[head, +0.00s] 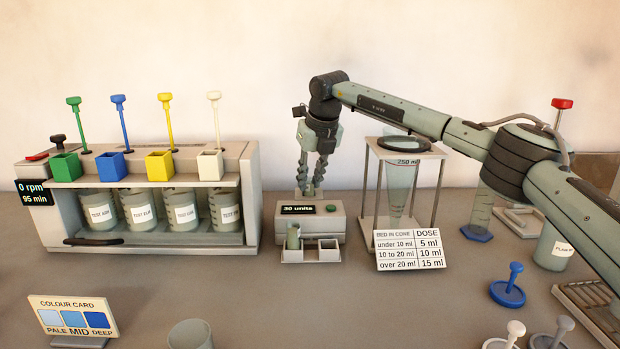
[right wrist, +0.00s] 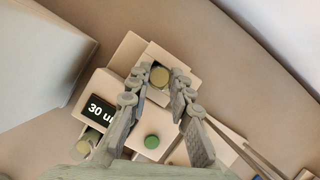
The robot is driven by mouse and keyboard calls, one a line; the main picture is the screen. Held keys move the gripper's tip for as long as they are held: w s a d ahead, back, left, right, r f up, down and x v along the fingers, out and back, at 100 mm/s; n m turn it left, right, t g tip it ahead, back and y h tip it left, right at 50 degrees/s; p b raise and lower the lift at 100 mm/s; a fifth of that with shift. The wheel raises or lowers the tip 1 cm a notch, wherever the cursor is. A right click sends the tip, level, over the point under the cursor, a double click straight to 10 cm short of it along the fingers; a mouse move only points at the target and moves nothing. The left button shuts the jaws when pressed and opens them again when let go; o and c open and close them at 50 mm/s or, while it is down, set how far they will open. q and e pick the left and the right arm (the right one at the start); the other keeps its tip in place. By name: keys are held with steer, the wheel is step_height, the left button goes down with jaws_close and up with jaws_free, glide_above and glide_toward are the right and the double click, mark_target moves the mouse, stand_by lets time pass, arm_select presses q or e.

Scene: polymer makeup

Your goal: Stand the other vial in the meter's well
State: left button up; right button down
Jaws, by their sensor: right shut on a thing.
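The meter (head: 310,230) stands mid-table with a lit display reading "30 units" and a green button. My right gripper (head: 311,188) points down over the meter's back, where the well is. Its fingers are shut on a vial, whose round greenish top (right wrist: 160,77) shows between the fingertips (right wrist: 162,72) in the right wrist view. The vial is at the well; how deep it sits is hidden. Another greenish vial (head: 293,238) stands upright in the left compartment of the small white rack (head: 311,259) before the meter. The right compartment is empty. My left gripper is out of view.
A jar stirrer (head: 150,200) with coloured hoppers stands left. A cone in a stand (head: 400,175) and a dose card (head: 409,250) are close on the meter's right. A colour card (head: 72,318) and a beaker (head: 190,335) stand in front.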

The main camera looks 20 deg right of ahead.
steer(key=c, duration=1.4)
jaws_free()
steer(key=shift+f, duration=0.1)
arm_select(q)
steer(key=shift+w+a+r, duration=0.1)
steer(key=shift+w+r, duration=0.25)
arm_select(e)
steer(key=shift+o, duration=0.2)
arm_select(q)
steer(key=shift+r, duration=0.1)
arm_select(e)
steer(key=shift+s+r, duration=0.1)
steer(key=shift+r, duration=0.4)
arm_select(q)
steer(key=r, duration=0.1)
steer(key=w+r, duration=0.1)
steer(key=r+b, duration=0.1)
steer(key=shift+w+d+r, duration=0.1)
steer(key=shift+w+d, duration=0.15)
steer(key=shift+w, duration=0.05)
arm_select(e)
steer(key=v, duration=1.1)
steer(key=shift+r, duration=0.1)
